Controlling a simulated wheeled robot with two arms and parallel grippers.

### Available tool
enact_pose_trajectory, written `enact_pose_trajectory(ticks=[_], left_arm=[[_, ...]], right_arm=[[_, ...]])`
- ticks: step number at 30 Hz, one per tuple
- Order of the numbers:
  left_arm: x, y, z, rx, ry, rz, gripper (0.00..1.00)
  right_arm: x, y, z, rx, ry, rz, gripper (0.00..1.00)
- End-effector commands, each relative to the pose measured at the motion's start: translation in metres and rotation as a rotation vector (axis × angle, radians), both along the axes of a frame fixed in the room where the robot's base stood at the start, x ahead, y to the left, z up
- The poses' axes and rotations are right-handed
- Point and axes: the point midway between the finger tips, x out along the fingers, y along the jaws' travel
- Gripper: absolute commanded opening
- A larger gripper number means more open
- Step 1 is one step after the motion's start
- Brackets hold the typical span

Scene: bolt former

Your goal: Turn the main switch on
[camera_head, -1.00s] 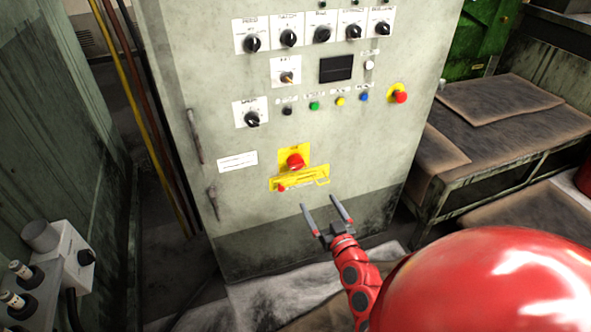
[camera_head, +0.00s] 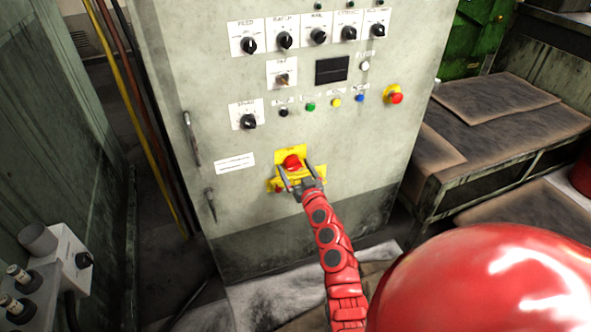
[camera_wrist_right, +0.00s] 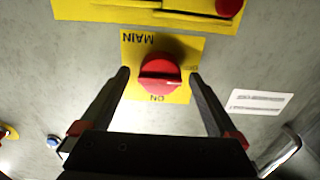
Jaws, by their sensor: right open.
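The main switch (camera_head: 292,162) is a red rotary knob on a yellow plate, low on the grey cabinet front. In the right wrist view the knob (camera_wrist_right: 160,76) sits on its yellow plate (camera_wrist_right: 138,50), with "MAIN" and "ON" readable upside down. Its white mark points toward the right of that view. My right gripper (camera_head: 299,172) is at the switch, open, with one finger on each side of the knob. In the wrist view gaps show between the fingers (camera_wrist_right: 158,84) and the knob. My left gripper is not in view.
A yellow hasp plate (camera_head: 274,186) lies just below the switch, partly hidden by my gripper. Black selector knobs and coloured buttons are higher up, with a red emergency button (camera_head: 396,98) at right. A door handle (camera_head: 192,138) juts out at left. A bench (camera_head: 470,160) stands right.

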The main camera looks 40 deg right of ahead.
Motion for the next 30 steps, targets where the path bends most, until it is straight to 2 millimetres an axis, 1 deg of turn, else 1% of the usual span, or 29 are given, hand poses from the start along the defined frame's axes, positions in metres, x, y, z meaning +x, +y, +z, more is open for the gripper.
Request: enact_pose_trajectory(ticks=[7, 8, 12, 20, 21, 22, 30], left_arm=[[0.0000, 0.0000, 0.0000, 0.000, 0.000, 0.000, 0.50], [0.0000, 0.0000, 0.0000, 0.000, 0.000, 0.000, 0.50], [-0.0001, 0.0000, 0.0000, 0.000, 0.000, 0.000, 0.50], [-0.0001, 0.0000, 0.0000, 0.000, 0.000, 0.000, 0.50], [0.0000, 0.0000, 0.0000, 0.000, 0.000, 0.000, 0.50], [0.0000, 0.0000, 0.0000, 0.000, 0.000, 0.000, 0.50], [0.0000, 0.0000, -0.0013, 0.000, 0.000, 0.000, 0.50]], right_arm=[[0.0007, -0.0002, -0.0002, -0.001, 0.001, 0.000, 0.95], [0.0007, -0.0002, -0.0002, -0.001, 0.001, 0.000, 0.92], [0.0005, -0.0002, -0.0005, -0.001, 0.001, 0.000, 0.67], [0.0004, -0.0002, -0.0006, -0.001, 0.001, 0.000, 0.20], [0.0004, -0.0002, -0.0007, -0.001, 0.002, 0.000, 0.13], [0.0004, -0.0002, -0.0007, -0.001, 0.002, 0.000, 0.10], [0.0001, -0.0004, -0.0014, 0.031, -0.005, 0.000, 0.10]])
